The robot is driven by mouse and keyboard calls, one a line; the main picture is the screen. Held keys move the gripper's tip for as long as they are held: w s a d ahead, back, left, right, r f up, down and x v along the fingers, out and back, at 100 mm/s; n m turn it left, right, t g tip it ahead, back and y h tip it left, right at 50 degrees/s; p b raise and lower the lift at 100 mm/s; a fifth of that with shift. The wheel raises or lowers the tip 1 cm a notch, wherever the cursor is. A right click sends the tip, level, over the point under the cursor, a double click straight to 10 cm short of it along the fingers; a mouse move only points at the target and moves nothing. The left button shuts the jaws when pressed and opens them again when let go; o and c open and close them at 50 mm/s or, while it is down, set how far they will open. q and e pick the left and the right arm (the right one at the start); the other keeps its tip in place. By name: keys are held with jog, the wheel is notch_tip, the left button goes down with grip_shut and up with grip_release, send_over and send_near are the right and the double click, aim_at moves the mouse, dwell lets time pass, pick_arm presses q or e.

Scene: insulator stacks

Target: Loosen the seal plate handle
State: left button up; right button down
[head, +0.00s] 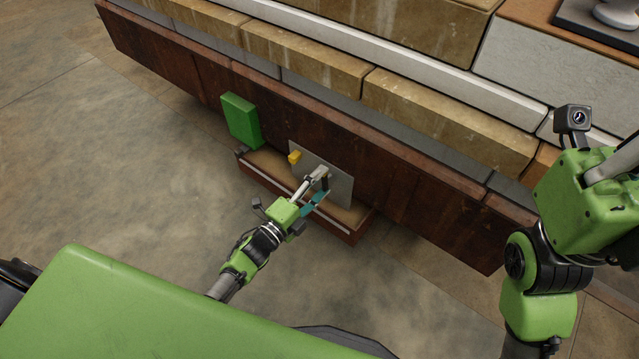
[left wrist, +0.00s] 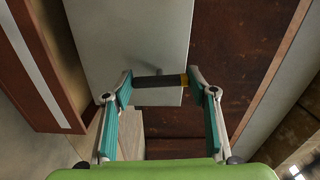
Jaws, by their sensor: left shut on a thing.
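The seal plate (head: 341,186) is a flat grey plate on the dark brown wall of the stack. It also fills the upper middle of the left wrist view (left wrist: 130,35). Its handle (left wrist: 158,82) is a dark bar with a yellow band near its right end, and it stands across the plate's lower part. My left gripper (left wrist: 162,84) has its teal-lined fingers at the two ends of the bar, shut on it. In the head view the left gripper (head: 316,187) is in front of the plate and hides much of the handle. My right gripper's fingers are not visible; only its arm shows.
A green box (head: 240,120) is on the brown wall, left of the plate. A yellow piece (head: 294,157) shows at the plate's upper left. A shallow brown tray (head: 345,233) juts out below the plate. Stone blocks (head: 450,115) line the stack above. The floor at left is clear.

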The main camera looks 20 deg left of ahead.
pick_arm(q)
jog(key=shift+w+a, duration=0.1)
jog(key=o, duration=1.1)
jog(key=v, duration=1.2)
